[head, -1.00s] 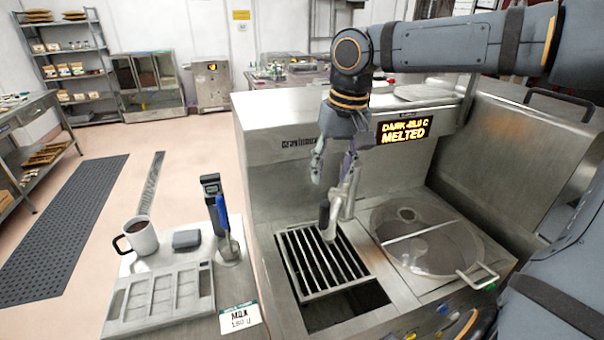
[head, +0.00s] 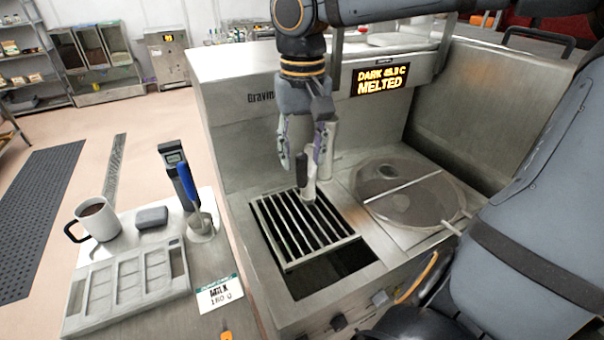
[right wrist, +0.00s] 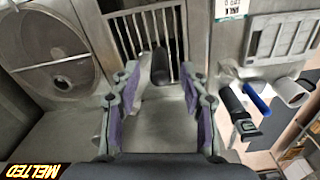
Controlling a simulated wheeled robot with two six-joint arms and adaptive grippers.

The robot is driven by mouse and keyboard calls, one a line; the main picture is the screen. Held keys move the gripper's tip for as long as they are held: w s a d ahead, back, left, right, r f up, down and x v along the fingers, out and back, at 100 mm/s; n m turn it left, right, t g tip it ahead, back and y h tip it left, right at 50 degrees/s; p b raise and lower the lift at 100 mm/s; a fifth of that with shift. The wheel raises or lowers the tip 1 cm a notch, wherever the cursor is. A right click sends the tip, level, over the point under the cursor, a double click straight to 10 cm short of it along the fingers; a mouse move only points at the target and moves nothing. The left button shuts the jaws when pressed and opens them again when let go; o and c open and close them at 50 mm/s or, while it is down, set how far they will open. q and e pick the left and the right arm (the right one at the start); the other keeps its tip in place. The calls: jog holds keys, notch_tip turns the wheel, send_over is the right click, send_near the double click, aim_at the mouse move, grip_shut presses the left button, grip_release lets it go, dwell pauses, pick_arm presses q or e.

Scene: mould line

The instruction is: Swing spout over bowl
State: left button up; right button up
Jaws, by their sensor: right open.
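The spout (head: 311,187) is a pale metal tube with a black handle (head: 301,171), standing over the slatted grate (head: 292,236) on the machine. The handle also shows in the right wrist view (right wrist: 160,67). The bowl (head: 420,200), round with a clear cover and a bar across it, sits to the right of the grate; it also shows in the right wrist view (right wrist: 50,80). My right gripper (head: 302,158) is open, its purple-padded fingers around the handle's upper end in the head view. In the right wrist view the handle appears between and beyond the fingertips. My left gripper is out of view.
A lit display (head: 380,79) reads "MELTED". Open floor lies to the left.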

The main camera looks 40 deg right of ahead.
notch_tip(320, 180, down, 3)
jog(key=shift+f, duration=0.2)
grip_shut()
dwell(0.3)
